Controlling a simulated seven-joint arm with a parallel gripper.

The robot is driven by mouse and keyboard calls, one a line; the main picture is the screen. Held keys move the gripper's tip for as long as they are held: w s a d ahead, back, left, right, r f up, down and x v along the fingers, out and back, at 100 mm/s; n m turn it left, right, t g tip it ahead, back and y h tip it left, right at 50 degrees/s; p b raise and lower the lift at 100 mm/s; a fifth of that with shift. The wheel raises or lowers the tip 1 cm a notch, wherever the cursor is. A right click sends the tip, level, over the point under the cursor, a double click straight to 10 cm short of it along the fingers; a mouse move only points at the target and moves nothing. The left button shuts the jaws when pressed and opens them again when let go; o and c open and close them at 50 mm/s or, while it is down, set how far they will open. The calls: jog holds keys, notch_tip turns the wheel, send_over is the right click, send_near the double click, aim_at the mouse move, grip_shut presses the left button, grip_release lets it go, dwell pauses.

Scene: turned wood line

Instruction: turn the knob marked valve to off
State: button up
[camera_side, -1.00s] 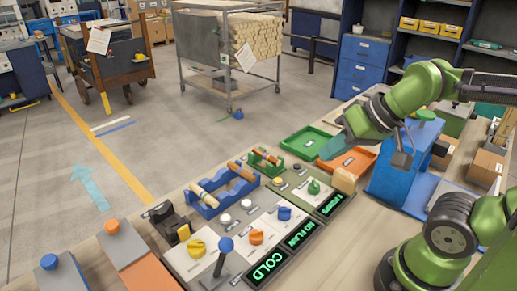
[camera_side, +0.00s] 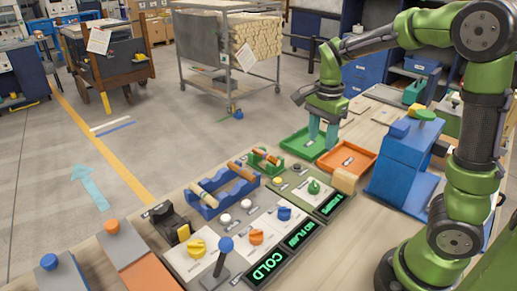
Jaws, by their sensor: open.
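Several knobs stand on a row of panels on the bench: a yellow knob (camera_side: 196,248), an orange knob (camera_side: 256,237), a blue knob (camera_side: 284,213) and a green knob (camera_side: 314,186). Their labels are too small to read, so I cannot tell which is marked valve. Lit displays stand in front: one reads COLD (camera_side: 267,270), one seems to read NO FLOW (camera_side: 299,236), and a third (camera_side: 331,205) is unclear. My gripper (camera_side: 322,130) is open and empty, its teal fingers pointing down over the trays, behind the green knob and apart from every knob.
A green tray (camera_side: 297,147) and an orange tray (camera_side: 357,166) lie near my gripper. A blue rack (camera_side: 212,202) with wooden pieces stands behind the knobs. A black lever with a blue ball (camera_side: 226,243) rises at the front. A blue machine (camera_side: 400,165) stands at right.

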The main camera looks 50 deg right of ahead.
jog(key=m, duration=0.2)
send_near(314, 187)
jog(key=f, duration=0.3)
jog(key=d+f, duration=0.1)
jog(key=f, duration=0.2)
jog(key=w+f, duration=0.1)
jog(key=f, duration=0.2)
jog(key=shift+d+f, duration=0.3)
jog(key=shift+d, duration=0.1)
jog(key=c, duration=0.8)
jog(key=shift+o, duration=0.2)
